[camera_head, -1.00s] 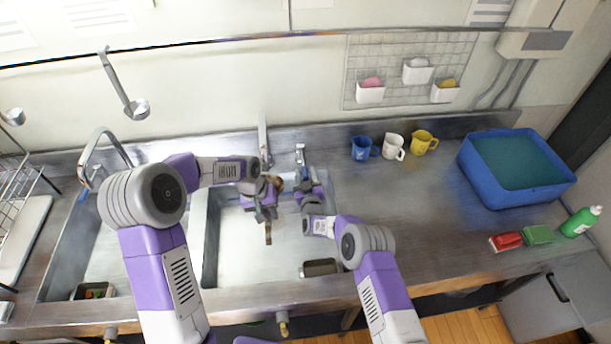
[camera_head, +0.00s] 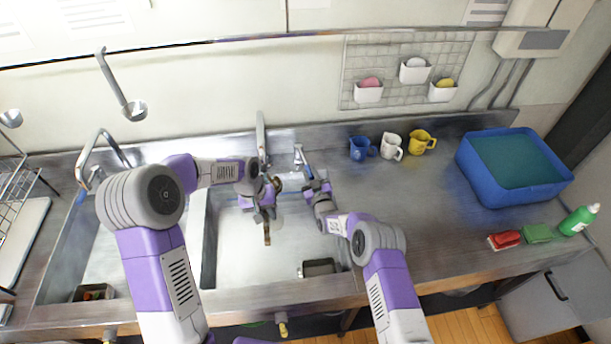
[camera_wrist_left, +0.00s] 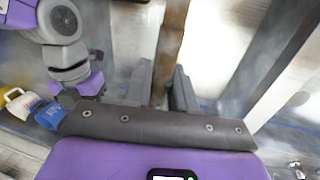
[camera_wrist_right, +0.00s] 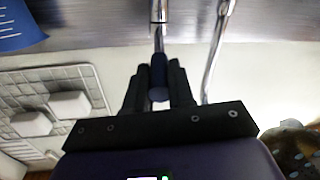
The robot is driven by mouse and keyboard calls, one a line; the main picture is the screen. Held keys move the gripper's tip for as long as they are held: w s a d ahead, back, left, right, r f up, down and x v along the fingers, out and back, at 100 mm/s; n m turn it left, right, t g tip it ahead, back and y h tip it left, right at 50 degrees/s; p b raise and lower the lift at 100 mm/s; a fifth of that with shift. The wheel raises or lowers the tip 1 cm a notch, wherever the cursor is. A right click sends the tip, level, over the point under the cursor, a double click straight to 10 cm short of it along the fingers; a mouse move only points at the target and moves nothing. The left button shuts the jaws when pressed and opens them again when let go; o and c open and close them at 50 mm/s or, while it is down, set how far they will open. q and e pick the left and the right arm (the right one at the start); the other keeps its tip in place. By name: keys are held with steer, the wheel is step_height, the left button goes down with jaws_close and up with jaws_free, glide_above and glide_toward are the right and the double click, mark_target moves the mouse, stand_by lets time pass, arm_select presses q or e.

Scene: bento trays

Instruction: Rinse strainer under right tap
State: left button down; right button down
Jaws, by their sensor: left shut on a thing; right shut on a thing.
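My left gripper (camera_head: 265,208) is over the right sink basin, shut on the strainer's brown handle. In the left wrist view the handle (camera_wrist_left: 172,40) runs between its fingers. The strainer's brown speckled bowl (camera_wrist_right: 292,148) shows at the lower right of the right wrist view; in the head view it is mostly hidden by the grippers. My right gripper (camera_head: 315,187) is at the right tap (camera_head: 299,154), shut on its blue-ended lever (camera_wrist_right: 158,74). The chrome spout (camera_wrist_right: 214,50) is beside that lever in the right wrist view. I cannot make out water.
A left basin with another tap (camera_head: 97,150) lies to the left. Blue, white and yellow mugs (camera_head: 390,146) stand right of the right tap. A blue tub (camera_head: 470,178) is at the far right. The counter between the mugs and front edge is clear.

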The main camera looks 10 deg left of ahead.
steer(key=shift+w+d+n+g+y, duration=0.2)
steer(key=shift+d+n+g+y, duration=0.1)
steer(key=shift+d+y, duration=0.1)
steer(key=c, duration=1)
jaws_free()
steer(key=shift+o, duration=0.2)
steer(key=v, duration=1.2)
